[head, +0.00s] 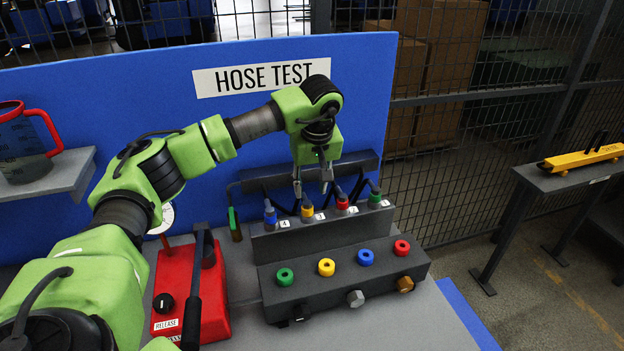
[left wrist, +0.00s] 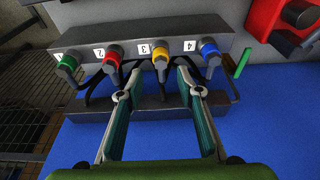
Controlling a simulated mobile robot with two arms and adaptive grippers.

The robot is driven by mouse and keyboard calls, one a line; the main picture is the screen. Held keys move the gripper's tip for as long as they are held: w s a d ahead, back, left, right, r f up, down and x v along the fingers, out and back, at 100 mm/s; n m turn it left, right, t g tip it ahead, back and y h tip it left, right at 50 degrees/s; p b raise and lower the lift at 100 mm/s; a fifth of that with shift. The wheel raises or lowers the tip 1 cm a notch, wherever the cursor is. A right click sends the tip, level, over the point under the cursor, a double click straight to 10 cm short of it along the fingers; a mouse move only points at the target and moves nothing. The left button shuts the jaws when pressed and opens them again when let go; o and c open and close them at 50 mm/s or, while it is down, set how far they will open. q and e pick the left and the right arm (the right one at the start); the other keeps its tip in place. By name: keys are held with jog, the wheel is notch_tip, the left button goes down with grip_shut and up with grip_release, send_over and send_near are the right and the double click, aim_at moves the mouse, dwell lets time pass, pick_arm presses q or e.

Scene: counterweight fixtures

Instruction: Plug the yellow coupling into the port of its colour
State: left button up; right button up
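The yellow coupling (head: 307,210) stands in a raised grey rack (head: 322,240), between the blue coupling (head: 270,214) and the red coupling (head: 343,203). The green coupling (head: 375,198) is at the rack's right end. The yellow port (head: 326,267) is on the lower step of the block in front, between green and blue ports. My left gripper (head: 312,188) is open and empty, just above and behind the yellow coupling. In the left wrist view the yellow coupling (left wrist: 161,62) lies ahead, between the lines of the two open fingers (left wrist: 158,94). My right gripper is not in view.
The green port (head: 285,277), blue port (head: 366,257) and red port (head: 401,248) flank the yellow one. Black hoses run behind the couplings. A red pump unit (head: 190,295) with a lever stands left. A blue HOSE TEST panel (head: 130,95) rises behind.

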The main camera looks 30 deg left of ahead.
aim_at(308, 205)
pick_arm(q)
jog(key=b+x, duration=0.2)
jog(key=x, duration=0.2)
jog(key=shift+s+a+f+b, duration=0.1)
jog(key=shift+a+f+b, duration=0.05)
jog(key=shift+f+b, duration=0.15)
jog(key=b+x, duration=0.1)
jog(key=x, duration=0.2)
jog(key=shift+f+b, duration=0.3)
jog(key=shift+b, duration=0.1)
jog(key=shift+a+f, duration=0.1)
jog(key=shift+f, duration=0.1)
jog(key=shift+w+f, duration=0.2)
jog(key=shift+w, duration=0.05)
jog(key=shift+a, duration=0.1)
grip_shut()
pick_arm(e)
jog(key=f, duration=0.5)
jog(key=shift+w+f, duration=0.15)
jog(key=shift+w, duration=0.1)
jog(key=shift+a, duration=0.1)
